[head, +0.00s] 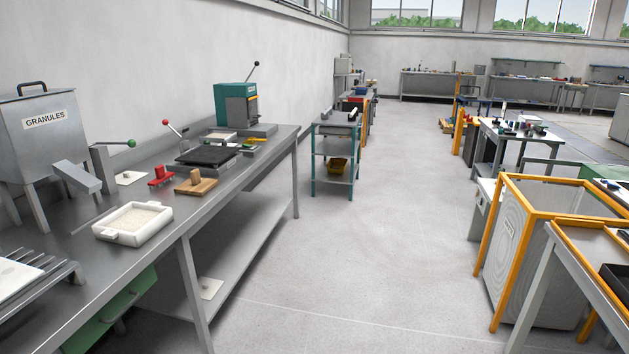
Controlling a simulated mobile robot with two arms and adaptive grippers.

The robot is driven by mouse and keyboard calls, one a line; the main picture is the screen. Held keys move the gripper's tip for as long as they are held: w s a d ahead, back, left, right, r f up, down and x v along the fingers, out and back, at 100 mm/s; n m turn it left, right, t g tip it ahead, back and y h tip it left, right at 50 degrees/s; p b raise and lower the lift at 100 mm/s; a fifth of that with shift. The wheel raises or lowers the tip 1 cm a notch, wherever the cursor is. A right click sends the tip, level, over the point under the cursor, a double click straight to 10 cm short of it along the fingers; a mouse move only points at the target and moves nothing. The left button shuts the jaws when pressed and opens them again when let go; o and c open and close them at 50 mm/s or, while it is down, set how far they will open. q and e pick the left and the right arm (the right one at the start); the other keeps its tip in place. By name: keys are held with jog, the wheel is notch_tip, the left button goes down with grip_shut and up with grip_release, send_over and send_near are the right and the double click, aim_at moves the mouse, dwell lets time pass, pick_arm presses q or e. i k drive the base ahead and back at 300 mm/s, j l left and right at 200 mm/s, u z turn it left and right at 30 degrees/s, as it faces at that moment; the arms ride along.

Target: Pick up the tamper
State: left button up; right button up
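A flat wooden block with a short upright wooden grip (195,187), which looks like the tamper, rests on the steel workbench (232,180) at the left, near its front edge. A small red piece (160,177) lies just left of it, apart from it; I cannot tell what it is. Neither of my grippers is in view, and nothing touches the wooden block.
A white tray (103,231) of pale granules lies nearer on the bench. Open floor (370,230) lies right of the bench; orange-framed equipment (520,250) stands at right.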

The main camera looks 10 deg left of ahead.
aim_at(195, 185)
jog(key=i+u, duration=0.25)
jog(key=i, duration=0.4)
jog(key=i+u, duration=0.25)
jog(key=i, duration=0.35)
jog(key=i+l+u, duration=0.25)
jog(key=i, duration=0.35)
